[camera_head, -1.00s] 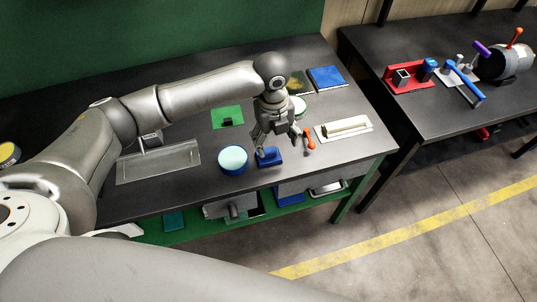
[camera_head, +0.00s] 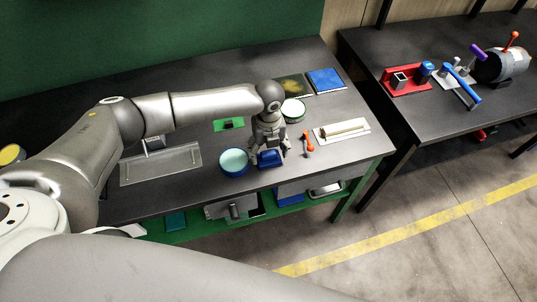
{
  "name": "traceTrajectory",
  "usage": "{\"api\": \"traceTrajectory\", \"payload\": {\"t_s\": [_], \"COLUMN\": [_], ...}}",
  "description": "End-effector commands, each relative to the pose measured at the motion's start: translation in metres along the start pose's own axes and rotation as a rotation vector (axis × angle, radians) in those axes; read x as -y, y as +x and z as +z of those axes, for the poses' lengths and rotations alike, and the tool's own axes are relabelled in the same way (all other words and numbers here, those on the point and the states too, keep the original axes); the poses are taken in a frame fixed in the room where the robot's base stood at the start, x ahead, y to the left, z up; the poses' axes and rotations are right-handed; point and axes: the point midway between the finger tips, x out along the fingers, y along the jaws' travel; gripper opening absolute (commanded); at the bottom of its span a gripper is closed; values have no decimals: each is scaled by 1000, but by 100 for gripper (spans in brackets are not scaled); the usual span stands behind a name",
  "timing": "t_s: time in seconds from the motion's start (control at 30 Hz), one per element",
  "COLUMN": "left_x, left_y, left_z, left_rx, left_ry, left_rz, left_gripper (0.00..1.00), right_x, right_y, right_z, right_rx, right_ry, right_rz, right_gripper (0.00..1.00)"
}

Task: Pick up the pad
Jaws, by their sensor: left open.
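A small blue block-like object (camera_head: 270,159), which I take to be the pad, sits near the front edge of the dark workbench (camera_head: 210,188). My left gripper (camera_head: 270,154) is open and low over it, pointing down. Its fingers look to be at either side of the blue object; I cannot tell whether they touch it. The gripper hides the far part of the object. My right gripper is not in view.
A blue bowl-like container (camera_head: 234,161) stands close to the left of the gripper. An orange-ended tool (camera_head: 308,144) lies close to the right. A white tray (camera_head: 342,131), a green-rimmed round container (camera_head: 293,110) and a flat blue square (camera_head: 326,80) are farther off.

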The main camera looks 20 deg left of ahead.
Motion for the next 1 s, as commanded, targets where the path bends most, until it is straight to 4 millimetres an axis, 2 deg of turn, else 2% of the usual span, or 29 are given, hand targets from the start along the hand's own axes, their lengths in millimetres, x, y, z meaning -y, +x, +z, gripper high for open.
{"api": "traceTrajectory", "payload": {"t_s": [0.13, 0.37, 0.73, 1.0], "left_x": [0, 0, 0, 0], "left_y": [12, 14, 14, 13], "left_z": [0, 0, 0, 1], "left_rx": [0, 1, 1, 1], "left_ry": [0, 1, 0, 0], "left_rz": [1, 0, 0, -1], "left_gripper": [71, 71, 23, 21], "right_x": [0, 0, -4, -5], "right_y": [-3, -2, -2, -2], "right_z": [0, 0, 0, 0], "right_rx": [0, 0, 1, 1], "right_ry": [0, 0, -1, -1], "right_rz": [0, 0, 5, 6], "right_gripper": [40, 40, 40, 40]}}
